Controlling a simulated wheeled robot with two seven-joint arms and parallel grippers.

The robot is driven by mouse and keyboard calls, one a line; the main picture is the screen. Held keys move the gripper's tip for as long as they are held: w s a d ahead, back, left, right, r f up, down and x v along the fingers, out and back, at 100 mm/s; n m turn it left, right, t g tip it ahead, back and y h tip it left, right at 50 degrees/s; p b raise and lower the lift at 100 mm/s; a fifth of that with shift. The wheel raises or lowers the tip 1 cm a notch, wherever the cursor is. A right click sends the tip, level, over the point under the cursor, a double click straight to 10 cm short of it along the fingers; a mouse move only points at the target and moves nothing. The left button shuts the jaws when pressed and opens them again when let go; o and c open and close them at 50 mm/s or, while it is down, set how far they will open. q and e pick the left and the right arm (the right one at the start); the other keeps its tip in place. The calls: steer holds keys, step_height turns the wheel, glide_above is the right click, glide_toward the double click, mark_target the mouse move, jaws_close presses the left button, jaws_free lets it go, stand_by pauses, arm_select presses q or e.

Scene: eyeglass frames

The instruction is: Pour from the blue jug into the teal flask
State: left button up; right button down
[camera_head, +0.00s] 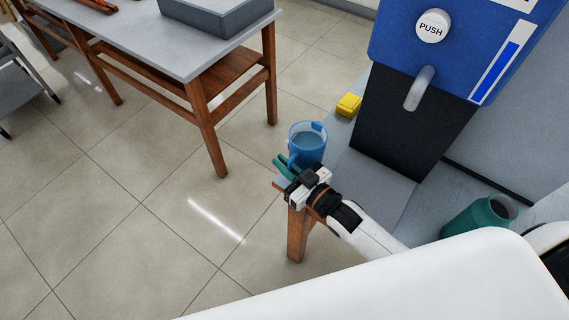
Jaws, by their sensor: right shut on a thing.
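The blue jug (307,148) is near the middle of the view, upright, with its open top facing up and a grey-blue liquid surface showing inside. My right gripper (286,167) reaches in from the lower right and is shut on the jug at its near left side. The gripper hides the grasped part, and I cannot tell whether the jug touches the surface below. My left gripper is not in view.
A blue and black dispenser (420,120) marked PUSH stands behind, between jug and flask. A yellow block (348,105) lies beside it. A grey-topped wooden table (190,50) with a grey box (215,14) stands at the back left. The tiled floor at left is clear.

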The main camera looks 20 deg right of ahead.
steer(key=shift+f, duration=0.1)
steer(key=shift+f, duration=0.15)
steer(key=c, duration=1.5)
jaws_free()
steer(key=shift+s+f+b, duration=0.2)
steer(key=shift+f+b, duration=0.05)
steer(key=shift+b, duration=0.35)
steer(key=b+v, duration=0.1)
steer(key=v, duration=1)
steer(key=shift+s+r, duration=0.2)
steer(key=shift+s, duration=0.15)
